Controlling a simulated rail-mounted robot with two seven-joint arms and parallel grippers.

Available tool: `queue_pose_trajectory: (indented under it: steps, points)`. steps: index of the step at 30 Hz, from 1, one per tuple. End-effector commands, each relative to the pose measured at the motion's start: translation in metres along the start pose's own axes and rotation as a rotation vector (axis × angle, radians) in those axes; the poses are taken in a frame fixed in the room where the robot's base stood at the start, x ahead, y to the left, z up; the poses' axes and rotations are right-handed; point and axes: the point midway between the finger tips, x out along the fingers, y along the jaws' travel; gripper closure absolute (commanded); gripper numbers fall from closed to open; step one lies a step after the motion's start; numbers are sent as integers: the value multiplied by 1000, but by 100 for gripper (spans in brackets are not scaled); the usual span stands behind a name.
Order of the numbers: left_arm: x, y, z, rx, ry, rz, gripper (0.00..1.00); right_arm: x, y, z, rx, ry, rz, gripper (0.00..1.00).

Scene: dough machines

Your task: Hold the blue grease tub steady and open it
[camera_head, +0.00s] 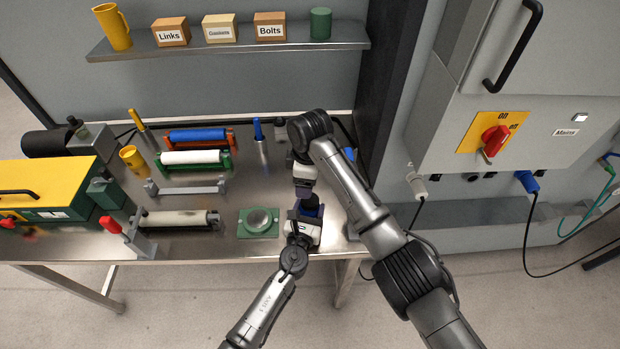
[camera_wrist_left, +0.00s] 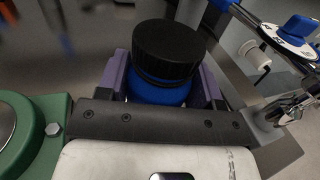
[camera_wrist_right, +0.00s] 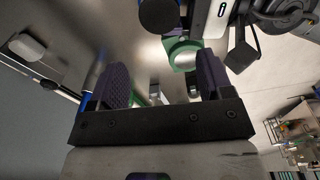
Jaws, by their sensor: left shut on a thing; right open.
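The blue grease tub (camera_wrist_left: 158,93) with its wide black lid (camera_wrist_left: 168,45) stands upright between the purple pads of my left gripper (camera_wrist_left: 160,84), which is shut on the blue body below the lid. The lid is on the tub. In the head view the tub (camera_head: 309,207) shows as a small blue and dark shape at the bench's right end, with my left gripper (camera_head: 305,218) around it. My right gripper (camera_head: 304,190) is just behind the tub. In the right wrist view its pads (camera_wrist_right: 163,82) are wide apart with nothing between them, and a dark round lid (camera_wrist_right: 158,14) shows beyond.
A green plate with a round glass (camera_head: 258,222) lies left of the tub. Rollers on stands (camera_head: 195,158) and a yellow-topped machine (camera_head: 45,185) fill the bench's left. A shelf (camera_head: 230,42) hangs behind. A grey cabinet with a red switch (camera_head: 494,140) stands right.

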Motion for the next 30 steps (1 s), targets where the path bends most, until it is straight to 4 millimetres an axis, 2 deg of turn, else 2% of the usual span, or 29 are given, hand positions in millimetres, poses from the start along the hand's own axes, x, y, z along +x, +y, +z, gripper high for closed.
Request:
queue_pose_trajectory:
  steps: [9,15,22,30]
  points:
    - [0,0,-1,0,1,-1,100,0,0,9,660,-52,21,27]
    - [0,0,-1,0,1,-1,100,0,-1,11,1015,-63,30,27]
    - [0,0,-1,0,1,-1,100,0,-2,11,1287,-66,38,27]
    - [0,0,-1,0,1,-1,100,6,-2,12,1409,-66,41,27]
